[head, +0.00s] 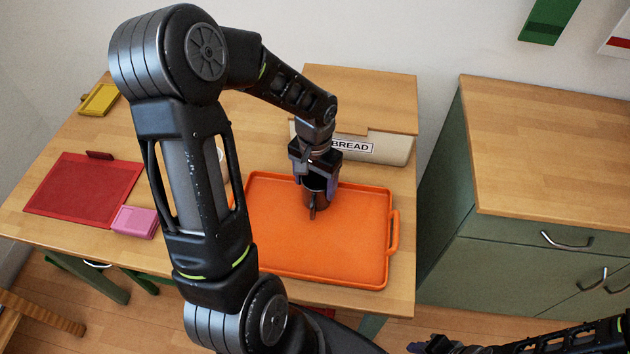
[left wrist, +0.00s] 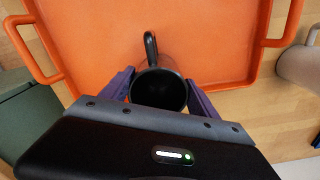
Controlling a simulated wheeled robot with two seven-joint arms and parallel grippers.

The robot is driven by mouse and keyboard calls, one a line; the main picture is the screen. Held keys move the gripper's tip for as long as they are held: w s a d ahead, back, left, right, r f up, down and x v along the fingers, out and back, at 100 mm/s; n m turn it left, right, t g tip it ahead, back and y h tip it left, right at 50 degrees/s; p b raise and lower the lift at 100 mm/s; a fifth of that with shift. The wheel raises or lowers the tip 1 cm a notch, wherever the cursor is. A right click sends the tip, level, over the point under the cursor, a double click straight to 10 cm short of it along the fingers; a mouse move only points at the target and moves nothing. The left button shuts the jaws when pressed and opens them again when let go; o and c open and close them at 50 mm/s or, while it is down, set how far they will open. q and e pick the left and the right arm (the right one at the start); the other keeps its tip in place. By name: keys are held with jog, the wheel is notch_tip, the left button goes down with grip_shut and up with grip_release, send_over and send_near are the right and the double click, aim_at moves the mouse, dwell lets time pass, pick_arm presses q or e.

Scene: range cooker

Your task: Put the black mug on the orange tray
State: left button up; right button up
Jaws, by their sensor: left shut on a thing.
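The orange tray (head: 345,245) lies on the wooden table, with a raised rim and a handle at each end. The black mug (head: 316,196) is over the back part of the tray, upright, with its handle toward the tray's front. My left gripper (head: 317,182) comes down from above and is shut on the mug. In the left wrist view the mug (left wrist: 158,90) sits between the two purple fingers, its open mouth facing the camera. I cannot tell whether its base touches the tray. My right gripper (head: 430,345) is low at the bottom edge, partly cut off.
A bread box (head: 385,148) stands behind the tray. A red board (head: 85,188), a pink box (head: 135,221) and a yellow item (head: 100,99) lie to the left. A pale cup (left wrist: 300,65) is beside the tray, mostly hidden by my arm in the head view. A green cabinet (head: 530,260) stands right.

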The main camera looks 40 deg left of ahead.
pick_arm(q)
jog(key=shift+f, duration=0.2)
jog(key=o, duration=1.7)
jog(key=shift+r, duration=0.15)
notch_tip(320, 180, up, 12)
jog(key=shift+r+b, duration=0.1)
jog(key=shift+b, duration=0.2)
